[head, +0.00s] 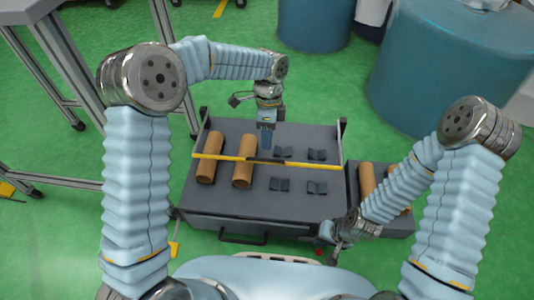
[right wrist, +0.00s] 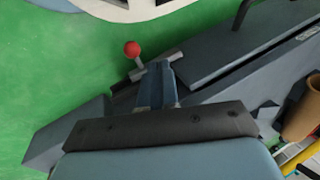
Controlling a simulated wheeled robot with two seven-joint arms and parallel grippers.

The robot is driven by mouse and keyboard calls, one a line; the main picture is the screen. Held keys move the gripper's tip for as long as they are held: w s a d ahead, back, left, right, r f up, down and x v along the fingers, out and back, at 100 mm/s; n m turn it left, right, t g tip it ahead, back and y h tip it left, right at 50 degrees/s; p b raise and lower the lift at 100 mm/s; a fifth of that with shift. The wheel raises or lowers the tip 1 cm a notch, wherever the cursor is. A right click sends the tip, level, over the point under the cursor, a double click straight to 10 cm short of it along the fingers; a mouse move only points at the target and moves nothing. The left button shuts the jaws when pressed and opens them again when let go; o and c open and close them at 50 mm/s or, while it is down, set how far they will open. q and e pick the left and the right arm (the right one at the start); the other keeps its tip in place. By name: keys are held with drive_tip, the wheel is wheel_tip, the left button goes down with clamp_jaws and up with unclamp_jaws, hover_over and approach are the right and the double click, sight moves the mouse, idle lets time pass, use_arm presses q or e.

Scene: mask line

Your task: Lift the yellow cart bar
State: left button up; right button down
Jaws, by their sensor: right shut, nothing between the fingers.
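The yellow cart bar (head: 222,157) runs across the top of the grey cart (head: 225,208), with a dark section in its middle. A yellow piece, likely the bar, shows at the lower right of the right wrist view (right wrist: 299,153). My left gripper (head: 266,146) points down just behind the bar's middle, over the cart top; I cannot tell whether it touches the bar or how wide its jaws are. My right gripper (head: 332,243) is low at the cart's front right corner. In the right wrist view its fingers (right wrist: 158,88) are shut and empty, beside a red-knobbed lever (right wrist: 132,49).
Brown rolls (head: 209,158) and several small dark holders (head: 316,187) are on the cart top. A side box with more rolls (head: 367,180) adjoins at right. Blue drums (head: 440,80) stand behind right, a metal frame (head: 75,65) at left. Green floor is clear behind the cart.

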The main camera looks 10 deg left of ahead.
use_arm(q)
drive_tip(key=x, duration=0.6)
drive_tip(key=shift+s+f+b, duration=0.1)
drive_tip(key=shift+f+b, duration=0.15)
drive_tip(key=shift+b, duration=0.15)
clamp_jaws()
